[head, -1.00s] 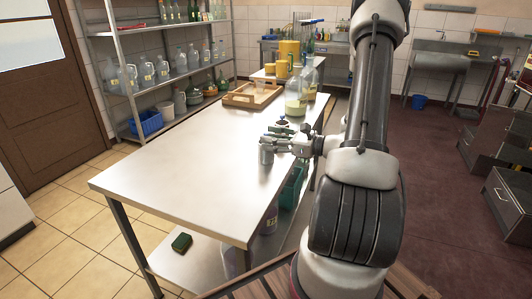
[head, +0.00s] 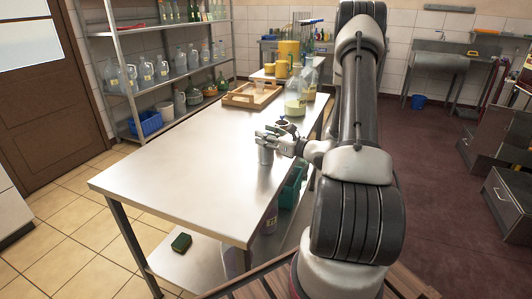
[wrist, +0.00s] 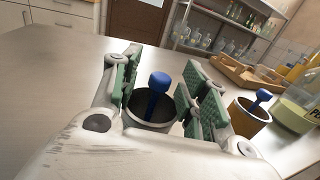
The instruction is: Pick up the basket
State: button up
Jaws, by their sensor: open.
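My gripper (head: 268,138) is over the steel table's right side; its green-padded fingers are open in the wrist view (wrist: 162,84). Between the fingers is a dark grey cup (wrist: 150,122) with a blue knob-topped piece (wrist: 158,88) standing in it. The cup's grey side shows below the fingers in the head view (head: 265,156). I cannot tell whether the pads touch it. I cannot tell which thing is the basket. Basket-like things are a shallow wooden tray (head: 237,98) at the table's far end, a teal bin (head: 291,190) below the table and a blue bin (head: 146,123) on the shelf.
A brown pot (wrist: 250,117) with a blue-topped piece stands to the right of the gripper. A large bottle (head: 296,100) of pale liquid stands beyond. The table's near left part (head: 185,175) is clear. A green sponge (head: 181,242) lies on the lower shelf.

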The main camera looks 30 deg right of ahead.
jog(key=c, duration=0.9)
jog(key=shift+r, duration=0.1)
